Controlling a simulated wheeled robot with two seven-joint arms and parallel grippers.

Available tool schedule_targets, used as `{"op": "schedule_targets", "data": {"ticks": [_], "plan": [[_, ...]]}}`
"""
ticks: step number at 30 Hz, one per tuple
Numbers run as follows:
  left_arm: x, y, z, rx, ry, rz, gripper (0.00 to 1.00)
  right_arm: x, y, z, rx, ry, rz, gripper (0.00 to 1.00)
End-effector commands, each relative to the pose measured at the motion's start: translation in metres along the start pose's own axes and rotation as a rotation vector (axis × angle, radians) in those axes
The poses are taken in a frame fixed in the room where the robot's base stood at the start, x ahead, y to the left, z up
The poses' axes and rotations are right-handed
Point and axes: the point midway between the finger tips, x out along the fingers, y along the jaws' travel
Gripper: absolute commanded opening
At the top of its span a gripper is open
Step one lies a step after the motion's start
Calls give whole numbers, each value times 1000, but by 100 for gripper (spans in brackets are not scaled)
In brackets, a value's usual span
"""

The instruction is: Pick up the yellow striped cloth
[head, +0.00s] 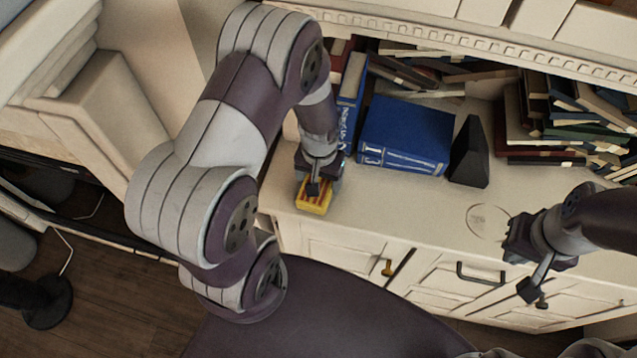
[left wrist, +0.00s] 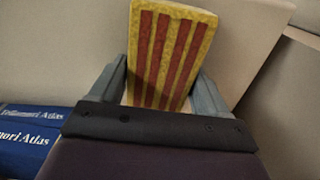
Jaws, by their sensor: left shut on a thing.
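The yellow cloth with red stripes (head: 316,206) is at the left front part of the cream cabinet top, near its front edge. It looks like a stiff block. My left gripper (head: 314,188) is above it, shut on it. In the left wrist view the striped cloth (left wrist: 171,55) stands between the two grey fingers (left wrist: 162,92). I cannot tell whether it touches the cabinet top. My right gripper (head: 523,268) is empty at the right, in front of the cabinet's front edge, with its fingers apart.
A blue book (head: 405,135) lies behind and right of the cloth, with an upright blue book (head: 350,95) beside it. A black wedge-shaped bookend (head: 469,152) stands right of them. Piled books (head: 560,115) fill the back right. The cabinet top (head: 430,205) is clear in front.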

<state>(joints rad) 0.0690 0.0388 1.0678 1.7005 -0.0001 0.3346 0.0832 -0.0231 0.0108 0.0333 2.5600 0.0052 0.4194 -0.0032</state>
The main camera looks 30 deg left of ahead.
Motion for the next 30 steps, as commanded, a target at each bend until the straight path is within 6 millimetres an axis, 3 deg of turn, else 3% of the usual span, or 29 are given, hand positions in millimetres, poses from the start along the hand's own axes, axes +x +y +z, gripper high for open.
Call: {"op": "schedule_targets", "data": {"ticks": [8, 14, 24, 30], "plan": [[-9, 0, -1, 0, 3, 0, 47, 0, 0, 0, 0, 0, 0, 0], [-41, 0, -2, 0, 5, 0, 47, -2, 0, 0, 0, 0, 0, 0], [-86, 76, 12, 8, 3, 1, 47, 2, 0, 0, 0, 0, 0, 0], [-106, 108, 18, 3, 2, 1, 47, 3, 0, 0, 0, 0, 0, 0]]}}
